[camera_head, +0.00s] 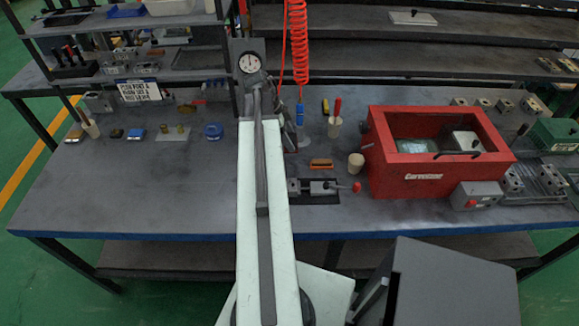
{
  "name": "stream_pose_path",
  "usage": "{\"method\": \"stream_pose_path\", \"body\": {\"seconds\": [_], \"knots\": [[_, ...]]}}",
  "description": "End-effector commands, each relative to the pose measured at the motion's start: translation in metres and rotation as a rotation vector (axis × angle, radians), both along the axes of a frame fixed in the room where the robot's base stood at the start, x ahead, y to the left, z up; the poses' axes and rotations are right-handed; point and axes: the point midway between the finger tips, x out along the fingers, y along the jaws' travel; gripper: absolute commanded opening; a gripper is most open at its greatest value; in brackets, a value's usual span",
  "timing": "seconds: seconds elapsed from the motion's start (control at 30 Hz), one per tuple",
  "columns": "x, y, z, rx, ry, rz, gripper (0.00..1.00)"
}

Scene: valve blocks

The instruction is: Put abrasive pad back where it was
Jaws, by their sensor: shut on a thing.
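My pale arm runs up the middle of the picture, over the bench (190,200). My gripper does not show; the arm seems to hide it, so its jaws and anything in them cannot be seen. I cannot make out an abrasive pad for certain. A small orange-brown block (321,163) lies on the bench just right of the arm. A small blue block (135,133) and a tan-and-dark piece (75,135) lie at the left; they are too small to identify.
A red cabinet (425,176) with a window fills the bench's right side. A clamp fixture (322,187) with a red knob lies left of it. A red coiled hose (299,45) hangs behind. A dial gauge (250,62) stands by the arm. The left front bench is clear.

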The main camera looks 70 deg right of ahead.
Motion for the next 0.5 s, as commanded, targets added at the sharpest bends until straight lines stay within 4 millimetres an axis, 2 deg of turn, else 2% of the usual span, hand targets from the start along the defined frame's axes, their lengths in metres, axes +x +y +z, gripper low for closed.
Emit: {"method": "stream_pose_path", "body": {"seconds": [0.2,0.3,0.5], "knots": [[0.0,0.001,-0.047,-0.001,0.0,0.001,0.28],[0.0,0.001,-0.063,0.0,0.0,0.002,0.28],[0.0,0.001,-0.065,0.0,0.0,0.002,0.28]]}}
